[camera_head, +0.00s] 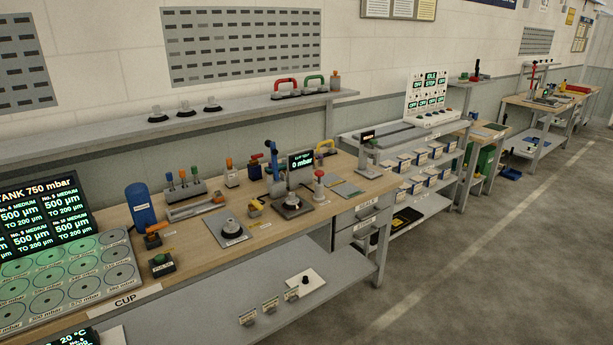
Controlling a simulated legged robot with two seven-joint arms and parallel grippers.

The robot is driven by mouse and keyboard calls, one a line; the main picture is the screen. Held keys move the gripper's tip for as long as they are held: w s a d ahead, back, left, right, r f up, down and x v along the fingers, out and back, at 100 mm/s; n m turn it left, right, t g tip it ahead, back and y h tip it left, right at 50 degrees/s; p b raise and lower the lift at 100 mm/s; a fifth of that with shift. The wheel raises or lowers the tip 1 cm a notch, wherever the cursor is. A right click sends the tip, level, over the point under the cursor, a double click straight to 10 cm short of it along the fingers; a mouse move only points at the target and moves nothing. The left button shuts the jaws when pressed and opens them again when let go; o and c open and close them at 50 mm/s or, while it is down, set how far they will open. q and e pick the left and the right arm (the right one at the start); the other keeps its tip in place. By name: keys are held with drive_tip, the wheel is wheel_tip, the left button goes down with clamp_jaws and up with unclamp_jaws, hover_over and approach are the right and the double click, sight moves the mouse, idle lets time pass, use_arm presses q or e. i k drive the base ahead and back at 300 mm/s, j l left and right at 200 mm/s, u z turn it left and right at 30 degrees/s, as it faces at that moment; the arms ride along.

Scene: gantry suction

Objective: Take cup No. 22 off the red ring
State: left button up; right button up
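I cannot make out a red ring or any cup marked No. 22; labels this small are not readable. A dark round cup-like piece (231,226) sits on a grey square plate (233,239) on the wooden workbench. A similar round piece (291,202) sits on a plate below a small display reading 0 mbar (300,161). Three pale knobbed pieces with dark bases, such as the middle one (185,107), stand on the wall shelf. A sloped board (75,275) with several round marked places is at the left. Neither of my grippers is in view.
The workbench (190,270) holds a blue cylinder (140,205), a rack of coloured-handled tools (184,190) and a push-button box (161,264). A red-handled piece (286,85) stands on the shelf (230,120). The floor (470,270) at the right is clear.

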sight(292, 202)
drive_tip(key=i+l+u, duration=0.2)
drive_tip(key=i, duration=0.25)
drive_tip(key=i+l+u, duration=0.25)
drive_tip(key=i, duration=0.2)
drive_tip(key=i+l+u, duration=0.2)
drive_tip(key=i, duration=0.25)
drive_tip(key=l, duration=0.1)
